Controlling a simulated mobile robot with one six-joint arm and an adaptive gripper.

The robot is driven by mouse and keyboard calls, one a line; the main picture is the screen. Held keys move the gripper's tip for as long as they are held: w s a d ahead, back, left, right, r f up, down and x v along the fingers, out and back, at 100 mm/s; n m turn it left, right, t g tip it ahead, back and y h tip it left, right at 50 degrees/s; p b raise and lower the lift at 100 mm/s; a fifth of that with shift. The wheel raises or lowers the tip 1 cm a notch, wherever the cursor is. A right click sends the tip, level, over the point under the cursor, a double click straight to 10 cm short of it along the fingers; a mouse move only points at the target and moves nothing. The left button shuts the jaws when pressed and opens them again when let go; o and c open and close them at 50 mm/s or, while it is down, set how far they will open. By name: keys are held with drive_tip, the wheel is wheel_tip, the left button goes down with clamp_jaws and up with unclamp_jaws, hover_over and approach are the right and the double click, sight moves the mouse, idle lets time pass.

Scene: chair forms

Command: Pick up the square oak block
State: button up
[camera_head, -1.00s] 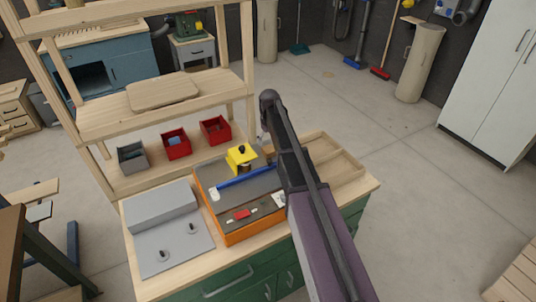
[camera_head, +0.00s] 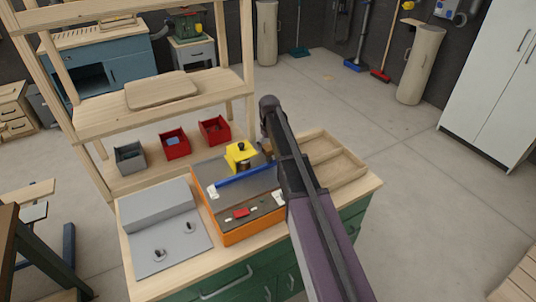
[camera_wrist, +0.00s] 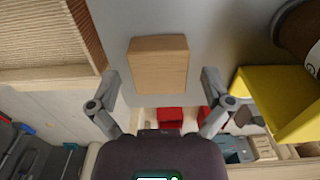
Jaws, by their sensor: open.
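The square oak block (camera_wrist: 158,66) is in the wrist view, a pale wooden block with a lighter top face and a darker front side. It lies against a plain grey surface, just ahead of my gripper (camera_wrist: 160,80). The two fingers are spread apart, one to each side of the block's near end, with gaps on both sides. They do not touch it. In the head view my own arm hides the gripper, and I cannot make out the block clearly there.
A yellow part (camera_wrist: 280,100) stands close to the right finger; it also shows in the head view (camera_head: 240,155). A wooden compartment tray (camera_head: 348,165) is right of my arm, its edge near the left finger. Red bins (camera_head: 176,144) stand on the shelf behind.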

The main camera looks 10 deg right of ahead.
drive_tip(key=shift+f+b, duration=0.3)
drive_tip(key=shift+f, duration=0.2)
drive_tip(key=shift+c, duration=0.2)
drive_tip(key=c, duration=1)
